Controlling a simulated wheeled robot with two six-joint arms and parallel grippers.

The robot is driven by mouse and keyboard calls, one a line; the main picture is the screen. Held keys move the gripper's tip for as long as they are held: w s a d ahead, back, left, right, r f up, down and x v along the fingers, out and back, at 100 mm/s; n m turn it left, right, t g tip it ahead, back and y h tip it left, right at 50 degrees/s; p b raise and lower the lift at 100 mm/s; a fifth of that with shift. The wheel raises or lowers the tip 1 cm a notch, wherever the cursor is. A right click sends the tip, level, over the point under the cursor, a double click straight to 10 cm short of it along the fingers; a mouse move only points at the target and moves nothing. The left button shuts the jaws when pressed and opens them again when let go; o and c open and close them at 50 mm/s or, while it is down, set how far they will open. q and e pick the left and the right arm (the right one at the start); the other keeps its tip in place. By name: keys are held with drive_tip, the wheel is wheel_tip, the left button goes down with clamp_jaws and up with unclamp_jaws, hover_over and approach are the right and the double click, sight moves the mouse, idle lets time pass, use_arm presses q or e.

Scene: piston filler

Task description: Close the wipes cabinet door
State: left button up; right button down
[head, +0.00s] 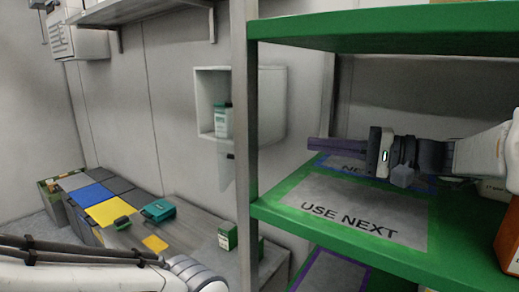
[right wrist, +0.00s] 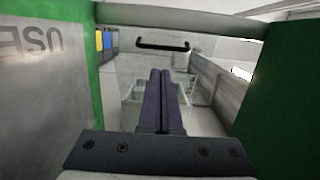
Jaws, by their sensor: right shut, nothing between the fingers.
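The wipes cabinet (head: 268,100) is a white box on the back wall, left of centre in the head view. Its front is open and a green-and-white wipes container (head: 222,120) stands inside. A pale panel that looks like its door (head: 227,167) hangs below it, partly behind the shelf post. In the right wrist view, a clear panel with a black handle (right wrist: 162,45) lies beyond the fingertips. My right gripper (head: 310,144) is shut and empty, pointing left over the green shelf; its purple fingers show in the right wrist view (right wrist: 160,75). My left gripper is out of view.
The green shelf (head: 290,205), marked "USE NEXT", and its grey post (head: 245,60) stand close around my right arm. A counter (head: 200,228) with coloured panels and small boxes runs along the wall. An orange box (head: 508,240) sits at the shelf's right end.

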use_arm(q)
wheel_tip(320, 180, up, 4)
drive_tip(key=p, duration=0.4)
use_arm(e)
drive_tip(key=x, duration=1.3)
drive_tip(key=shift+w+a+r, duration=0.25)
